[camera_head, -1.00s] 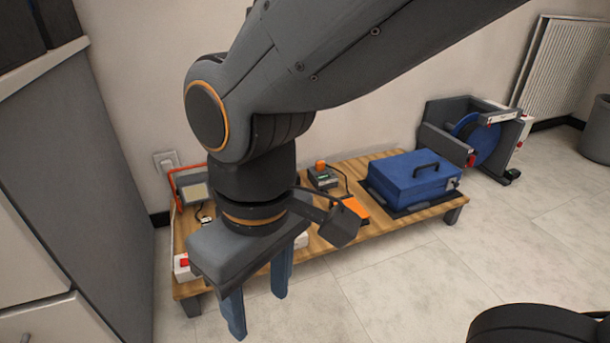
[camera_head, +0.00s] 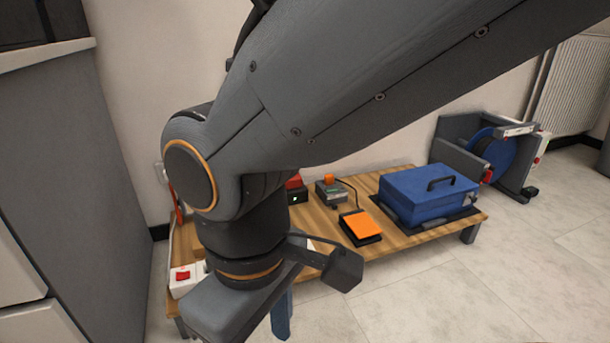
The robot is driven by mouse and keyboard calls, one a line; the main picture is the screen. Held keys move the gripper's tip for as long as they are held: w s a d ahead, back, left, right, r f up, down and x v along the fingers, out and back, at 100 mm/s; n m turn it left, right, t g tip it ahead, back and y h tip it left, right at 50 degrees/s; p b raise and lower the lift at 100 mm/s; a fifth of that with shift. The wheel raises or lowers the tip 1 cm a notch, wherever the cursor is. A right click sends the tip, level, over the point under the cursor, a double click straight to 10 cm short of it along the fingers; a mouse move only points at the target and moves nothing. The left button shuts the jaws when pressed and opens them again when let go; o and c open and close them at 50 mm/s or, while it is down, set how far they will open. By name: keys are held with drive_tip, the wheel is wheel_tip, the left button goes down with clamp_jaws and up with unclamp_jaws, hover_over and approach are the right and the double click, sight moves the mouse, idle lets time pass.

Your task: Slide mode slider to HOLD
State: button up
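I cannot make out the mode slider or a HOLD marking in the head view. My gripper (camera_head: 281,317) hangs at the front of the low wooden table (camera_head: 404,238), pointing down. One blue finger shows at the right end of its grey body, set off from the middle; the other finger is out of frame or hidden. The gripper looks open, and nothing shows in it. My arm hides much of the table's left part. A grey box with an orange knob (camera_head: 331,191) and a black box with a red top (camera_head: 297,191) stand behind the gripper.
A black pedal with an orange top (camera_head: 360,226) and a blue case (camera_head: 428,192) are on the table. A white box with a red switch (camera_head: 185,277) is at its left front. A blue reel (camera_head: 495,150) stands right. Floor at the right front is clear.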

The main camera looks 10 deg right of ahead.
drive_tip(key=c, duration=0.4)
drive_tip(key=shift+r+p, duration=0.35)
drive_tip(key=c, duration=0.3)
drive_tip(key=r+m+p, duration=0.1)
drive_tip(key=r+p, duration=0.4)
drive_tip(key=r+m+y+p, duration=0.1)
drive_tip(key=r+p, duration=0.4)
drive_tip(key=d+r+m+p, duration=0.1)
drive_tip(key=r+m+p, duration=0.1)
drive_tip(key=r+p, duration=0.3)
drive_tip(key=shift+r+y, duration=0.3)
drive_tip(key=shift+r, duration=0.2)
clamp_jaws()
drive_tip(key=shift+f, duration=0.1)
